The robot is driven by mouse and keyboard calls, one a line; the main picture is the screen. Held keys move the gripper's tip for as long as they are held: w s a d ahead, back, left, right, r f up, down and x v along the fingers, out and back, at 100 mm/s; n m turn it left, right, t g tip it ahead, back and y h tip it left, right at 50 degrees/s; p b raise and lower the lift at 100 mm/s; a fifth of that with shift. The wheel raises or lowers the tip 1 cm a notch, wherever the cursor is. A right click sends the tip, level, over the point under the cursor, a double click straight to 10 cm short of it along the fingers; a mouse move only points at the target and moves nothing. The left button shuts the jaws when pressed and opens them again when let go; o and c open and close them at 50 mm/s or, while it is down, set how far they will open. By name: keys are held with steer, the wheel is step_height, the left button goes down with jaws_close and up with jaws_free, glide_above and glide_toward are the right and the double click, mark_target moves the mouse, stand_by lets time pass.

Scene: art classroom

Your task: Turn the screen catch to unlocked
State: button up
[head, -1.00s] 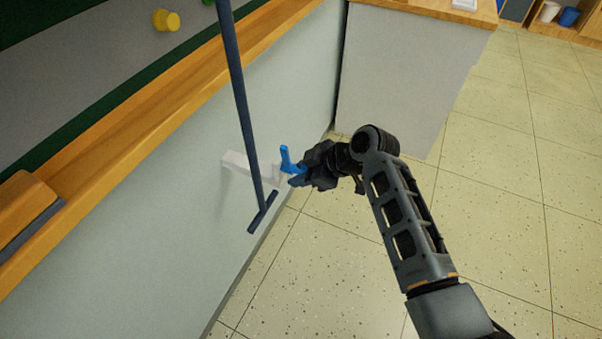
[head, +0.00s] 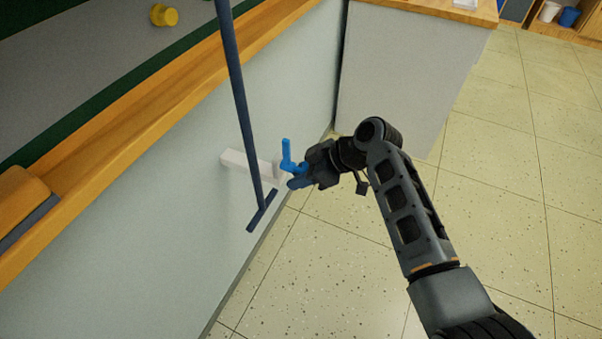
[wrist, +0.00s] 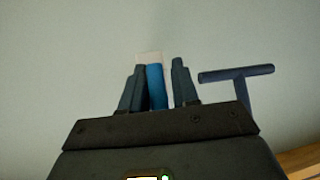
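The screen catch has a blue handle (head: 287,153) on a white bar-shaped mount (head: 238,164) that stands out from the pale wall panel. One arm of the handle points up in the head view. My gripper (head: 296,182) is at the handle's lower right side. In the wrist view, the blue handle (wrist: 156,86) lies between the two fingers of my gripper (wrist: 160,66). It is close against the left finger, and a gap shows on the right. Whether the left finger touches it I cannot tell. The fingers hide part of the handle.
A dark blue T-shaped bar (head: 242,110) hangs in front of the panel, just left of the catch; it also shows in the wrist view (wrist: 238,75). A wooden ledge (head: 125,115) runs above. A grey cabinet (head: 405,75) stands behind. The tiled floor at right is clear.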

steer(key=shift+o, duration=1.2)
steer(key=shift+w+a+r, duration=0.1)
steer(key=shift+a+r, duration=0.05)
steer(key=v, duration=0.7)
steer(key=shift+d+r+p, duration=0.3)
steer(key=shift+p, duration=0.05)
